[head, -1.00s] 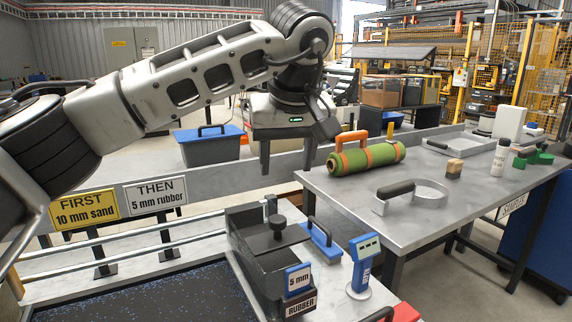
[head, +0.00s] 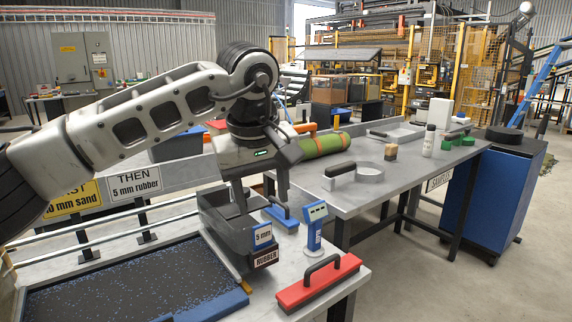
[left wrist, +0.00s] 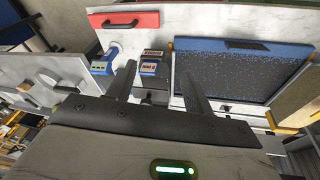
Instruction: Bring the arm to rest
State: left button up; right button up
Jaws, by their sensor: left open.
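My left arm comes in from the left in the head view. My left gripper (head: 262,196) points down with its fingers apart and nothing seen between them. It appears above or behind the grey rubber hopper (head: 222,215) labelled "5 mm" and "RUBBER". In the left wrist view the two dark fingers (left wrist: 157,85) are spread. Between them show the hopper's blue-edged labels (left wrist: 150,62), beyond the fingertips. My right gripper does not show.
A dark blue-speckled tray (head: 130,275) lies at front left. A green roll (head: 320,146) lies on the grey table (head: 340,200). A blue cabinet (head: 490,195) stands right.

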pick_arm(q)
jog(key=s+d+f+n+g+h, duration=0.3)
jog(key=s+d+g+h, duration=0.1)
jog(key=s+d+h, duration=0.35)
jog(key=s+d+f+n+g+h, duration=0.45)
jog(key=s+d+h, duration=0.2)
jog(key=d, duration=0.25)
jog(key=w+a+r+n+t+h, duration=0.15)
jog(key=a+n+t+h, duration=0.35)
jog(key=n, duration=0.6)
jog(key=w+a+r+n+t+h, duration=0.1)
jog(key=w+n+t+h, duration=0.15)
jog(key=n+t, duration=0.7)
jog(key=w+a+f+n+t+y, duration=0.1)
jog(key=a+f+n+t+y, duration=0.45)
jog(key=n, duration=0.65)
jog(key=a+f+n+t+y, duration=0.3)
jog(key=a+f+n+y, duration=0.4)
jog(key=n, duration=0.5)
jog(key=s+a+f+n+g+y, duration=0.3)
jog(key=s+f+n, duration=0.3)
jog(key=f, duration=0.3)
jog(key=s+a+f+n+g+y, duration=0.3)
jog(key=s+f+n, duration=0.4)
jog(key=f, duration=0.3)
jog(key=shift+s+a+n+g, duration=0.2)
jog(key=shift+a+n+g, duration=0.3)
jog(key=shift+a, duration=0.6)
